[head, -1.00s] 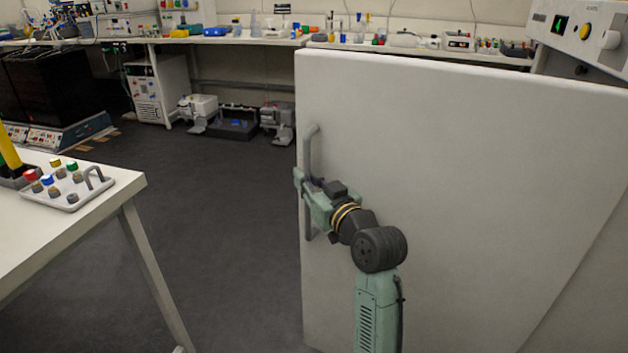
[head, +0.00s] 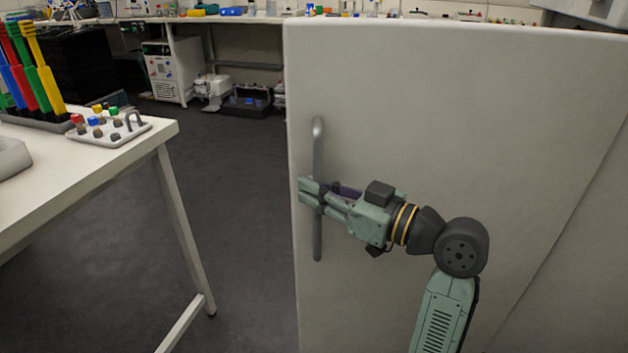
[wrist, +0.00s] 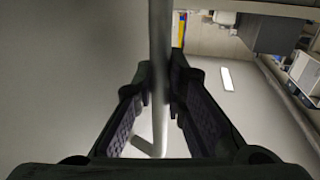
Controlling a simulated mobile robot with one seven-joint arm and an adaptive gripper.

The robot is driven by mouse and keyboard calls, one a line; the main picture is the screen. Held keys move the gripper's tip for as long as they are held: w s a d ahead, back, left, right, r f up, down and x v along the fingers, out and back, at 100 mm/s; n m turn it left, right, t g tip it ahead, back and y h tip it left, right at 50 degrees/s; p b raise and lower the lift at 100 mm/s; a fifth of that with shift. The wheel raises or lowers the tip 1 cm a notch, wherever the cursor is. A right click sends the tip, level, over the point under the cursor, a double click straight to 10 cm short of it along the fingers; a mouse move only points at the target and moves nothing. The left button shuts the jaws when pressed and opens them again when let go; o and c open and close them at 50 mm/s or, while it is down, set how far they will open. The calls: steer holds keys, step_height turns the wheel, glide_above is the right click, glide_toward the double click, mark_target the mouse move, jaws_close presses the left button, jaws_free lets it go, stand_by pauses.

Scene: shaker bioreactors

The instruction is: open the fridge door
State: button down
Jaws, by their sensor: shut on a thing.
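The fridge door (head: 450,130) is a large plain white panel filling the middle and right of the head view. Its upright grey bar handle (head: 317,150) is near the door's left edge. My gripper (head: 312,192) is shut on the middle of the handle, reaching in from the right. In the wrist view the handle (wrist: 160,50) runs between the two fingers of my gripper (wrist: 160,92). The inside of the fridge is not visible, and I cannot tell whether the door stands ajar.
A white table (head: 60,180) stands at the left, with a tray (head: 85,137) of colour-capped bottles near its corner. Dark floor (head: 220,190) is clear between table and door. A cluttered bench (head: 235,18) lines the back, with equipment (head: 247,102) on the floor below.

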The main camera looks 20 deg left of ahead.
steer(key=shift+s+d+n+g, duration=0.2)
steer(key=shift+s+d, duration=0.15)
steer(key=shift+s, duration=0.2)
steer(key=shift+s+d+n+g, duration=0.1)
steer(key=shift+s+d+g, duration=0.15)
steer(key=shift+s, duration=0.25)
steer(key=c, duration=1.9)
jaws_free()
steer(key=shift+d, duration=0.1)
steer(key=s+d, duration=0.2)
steer(key=d, duration=0.9)
steer(key=shift+d, duration=0.35)
